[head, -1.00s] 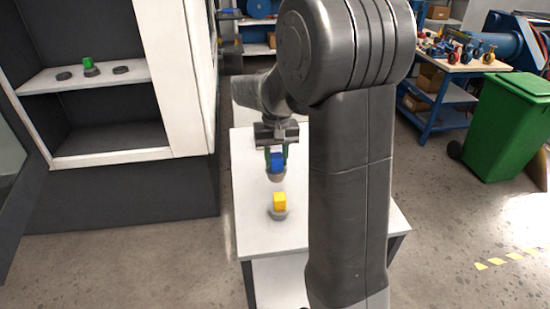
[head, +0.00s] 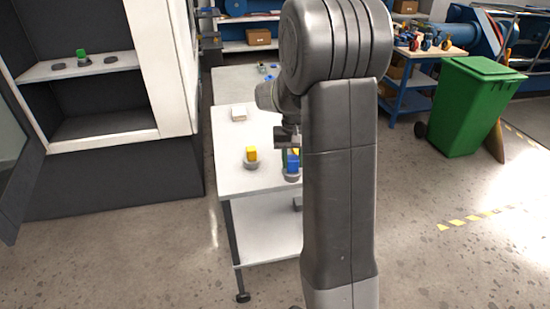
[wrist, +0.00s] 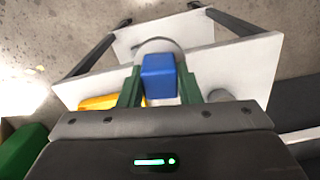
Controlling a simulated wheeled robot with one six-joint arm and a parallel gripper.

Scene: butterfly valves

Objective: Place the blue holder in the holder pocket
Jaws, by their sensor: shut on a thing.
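The blue holder (head: 293,163), a blue block on a round grey base, is between the fingers of my gripper (head: 289,153) over the white cart top. The wrist view shows the blue block (wrist: 159,77) clasped between two green fingers, with its grey base (wrist: 155,46) beyond. Whether the base touches the cart cannot be told. Round dark pockets (head: 58,66) and (head: 110,59) show on the cabinet shelf (head: 35,73) at left. A green holder (head: 82,54) stands between them.
A yellow holder (head: 251,156) stands on the cart (head: 232,180), left of the blue one. A small white block (head: 239,114) lies farther back. The cabinet's side wall (head: 160,60) borders the shelf opening. A green bin (head: 468,105) stands right; floor is clear between cabinet and cart.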

